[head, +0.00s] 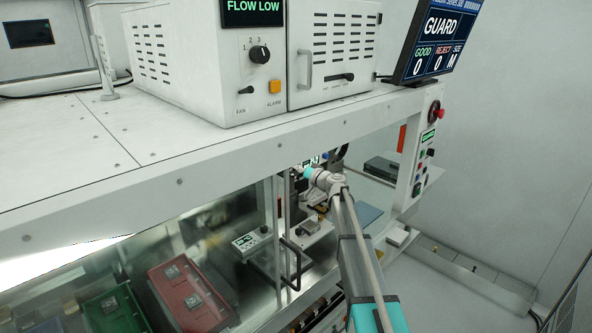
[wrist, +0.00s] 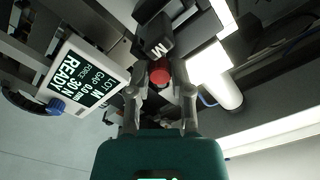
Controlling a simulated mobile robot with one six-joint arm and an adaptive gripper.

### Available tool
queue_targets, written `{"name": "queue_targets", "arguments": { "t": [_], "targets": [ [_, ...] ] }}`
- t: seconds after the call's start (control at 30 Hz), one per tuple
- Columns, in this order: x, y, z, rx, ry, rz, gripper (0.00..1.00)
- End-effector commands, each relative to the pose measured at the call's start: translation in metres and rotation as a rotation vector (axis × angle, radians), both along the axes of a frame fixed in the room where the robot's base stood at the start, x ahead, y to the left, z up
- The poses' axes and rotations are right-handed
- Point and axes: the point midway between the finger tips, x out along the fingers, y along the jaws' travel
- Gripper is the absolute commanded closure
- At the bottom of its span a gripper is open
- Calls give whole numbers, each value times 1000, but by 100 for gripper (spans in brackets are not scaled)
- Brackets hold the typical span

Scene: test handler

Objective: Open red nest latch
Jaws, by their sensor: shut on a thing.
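A round red knob (wrist: 159,72), seemingly the red nest latch, shows in the middle of the wrist view. It sits just below a dark block (wrist: 157,40) marked with a white M. My gripper (wrist: 160,84) reaches up from the bottom of the wrist view, its two grey fingers on either side of the red knob and shut on it. In the head view my arm reaches into the opening under the machine's top, and the knob and fingertips cannot be made out there.
A display (wrist: 85,77) reading LOT M, GAP, FORCE and READY stands left of the fingers. A white cylinder (wrist: 225,92) is close on the right. In the head view, a glass-fronted bay holds red (head: 190,297) and green (head: 115,310) trays, and a dark handle (head: 293,265) stands near my arm.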

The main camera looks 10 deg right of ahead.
Motion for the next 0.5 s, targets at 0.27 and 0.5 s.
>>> {"name": "queue_targets", "arguments": {
  "t": [0.27, 0.5],
  "targets": [
    [0, -1, 0, 5, 4, -2, 99],
    [0, -1, 0, 55, 40, -2, 99]
  ]
}}
